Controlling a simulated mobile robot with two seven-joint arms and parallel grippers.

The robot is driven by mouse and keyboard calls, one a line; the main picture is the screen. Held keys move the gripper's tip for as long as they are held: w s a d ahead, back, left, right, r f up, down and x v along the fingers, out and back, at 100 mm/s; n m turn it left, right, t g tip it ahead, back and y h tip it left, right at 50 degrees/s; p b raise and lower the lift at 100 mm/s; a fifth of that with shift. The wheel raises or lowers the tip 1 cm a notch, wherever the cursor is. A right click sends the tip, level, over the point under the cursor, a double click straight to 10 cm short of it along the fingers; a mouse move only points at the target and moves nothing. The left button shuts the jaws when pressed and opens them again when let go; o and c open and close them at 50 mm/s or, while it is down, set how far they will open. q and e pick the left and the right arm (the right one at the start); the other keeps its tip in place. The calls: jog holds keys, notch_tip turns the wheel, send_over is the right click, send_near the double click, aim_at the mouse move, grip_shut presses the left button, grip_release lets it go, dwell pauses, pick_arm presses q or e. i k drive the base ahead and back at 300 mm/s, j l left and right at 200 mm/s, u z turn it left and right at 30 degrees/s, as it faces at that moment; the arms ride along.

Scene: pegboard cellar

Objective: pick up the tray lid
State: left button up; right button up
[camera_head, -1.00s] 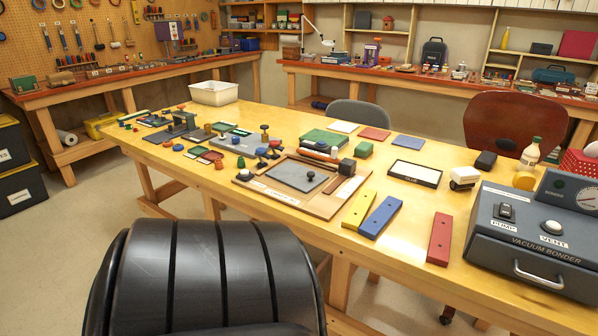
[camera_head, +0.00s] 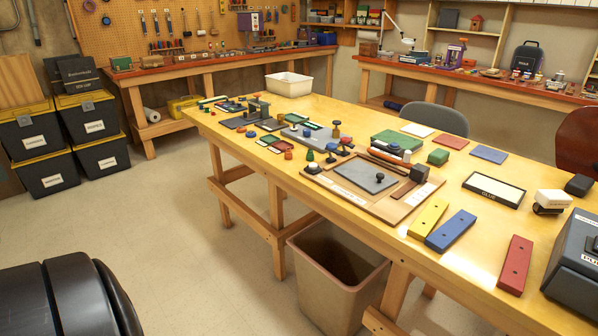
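A flat grey lid (camera_head: 350,182) with a small black knob (camera_head: 380,177) lies on a wooden tray board (camera_head: 327,190) on the long yellow table. I take this to be the tray lid. The lid lies flat, knob up, with wooden strips and a dark block at its right side. Neither of my grippers is in view, so nothing shows touching the lid.
Yellow (camera_head: 428,218), blue (camera_head: 451,230) and red (camera_head: 515,265) bars lie right of the tray. A green box (camera_head: 397,141) and small parts surround it. A bin (camera_head: 338,275) stands under the table's front edge. Open floor (camera_head: 180,210) lies left of the table.

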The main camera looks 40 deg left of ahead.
aim_at(369, 178)
jog(key=i+u, duration=0.1)
jog(key=u, duration=0.35)
jog(key=i+u, duration=0.15)
jog(key=u, duration=0.3)
jog(key=i+l+u, duration=0.1)
jog(key=u, duration=0.35)
jog(key=i+l, duration=0.7)
jog(key=i+j, duration=0.05)
